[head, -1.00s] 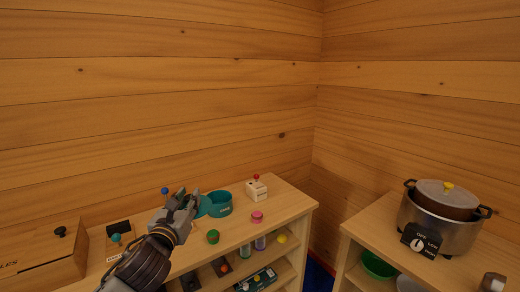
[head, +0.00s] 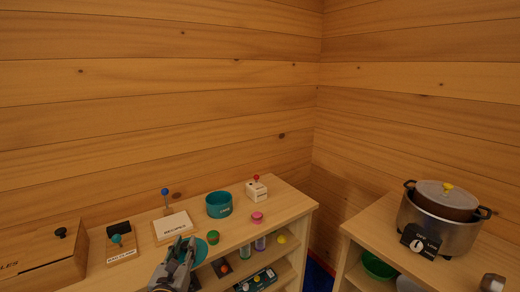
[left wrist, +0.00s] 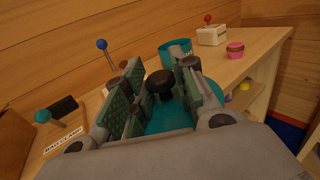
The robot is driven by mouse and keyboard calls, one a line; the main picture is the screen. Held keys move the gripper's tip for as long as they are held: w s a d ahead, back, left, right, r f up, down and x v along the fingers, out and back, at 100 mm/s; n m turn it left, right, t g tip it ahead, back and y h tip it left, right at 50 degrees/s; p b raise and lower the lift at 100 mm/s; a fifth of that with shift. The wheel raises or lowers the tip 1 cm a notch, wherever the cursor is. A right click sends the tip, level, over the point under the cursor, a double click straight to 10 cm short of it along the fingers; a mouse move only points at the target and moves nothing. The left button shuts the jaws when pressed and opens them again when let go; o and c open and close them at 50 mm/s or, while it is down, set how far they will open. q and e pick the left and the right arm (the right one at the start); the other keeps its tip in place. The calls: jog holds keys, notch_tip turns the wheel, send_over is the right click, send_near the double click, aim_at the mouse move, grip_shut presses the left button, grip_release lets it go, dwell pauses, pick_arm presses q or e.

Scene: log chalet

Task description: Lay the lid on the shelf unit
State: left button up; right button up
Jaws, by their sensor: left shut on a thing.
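The lid (head: 199,252) is a flat teal disc with a black knob (left wrist: 160,84). My left gripper (head: 182,250) is shut on the lid's knob, and its fingers and arm partly hide the disc in the head view. The lid is near the front edge of the shelf unit (head: 287,207), and I cannot tell whether it touches the top. An open teal pot (head: 219,204) stands behind it on the unit; it also shows in the left wrist view (left wrist: 175,50).
A wooden box (head: 40,255) stands at left. A second unit at right holds a large pot (head: 438,219).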

pick_arm(q)
jog(key=s+f, duration=0.3)
jog(key=f, duration=0.3)
jog(key=shift+r, duration=0.1)
dwell(0.3)
